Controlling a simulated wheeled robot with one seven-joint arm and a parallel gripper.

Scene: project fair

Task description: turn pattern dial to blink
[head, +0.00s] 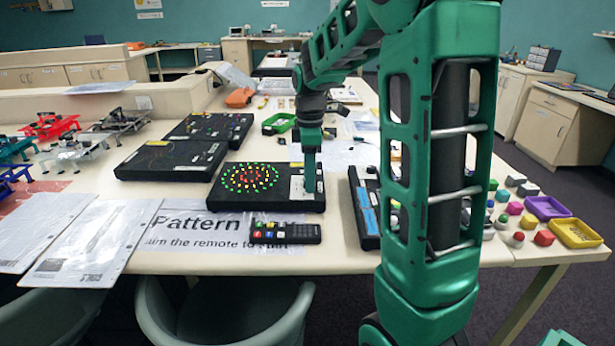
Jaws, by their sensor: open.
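A black box (225,197) lies near the front edge of the table, with rings of lit red, yellow and green dots on its left part. A pale label panel (298,187) is on its right part. My gripper (310,170) points down over this panel, its tip at or just above the panel. Its fingers are small in the head view and the gap between them is hard to make out; it is open. The pattern dial cannot be told apart here; the gripper may hide it.
A black remote (286,233) lies in front of the box on a printed "Pattern" sheet (190,228). Two more black boxes (172,160) (210,128) lie behind to the left. Another black device (364,210) stands close on the right. Small coloured pieces and trays (575,233) are farther right.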

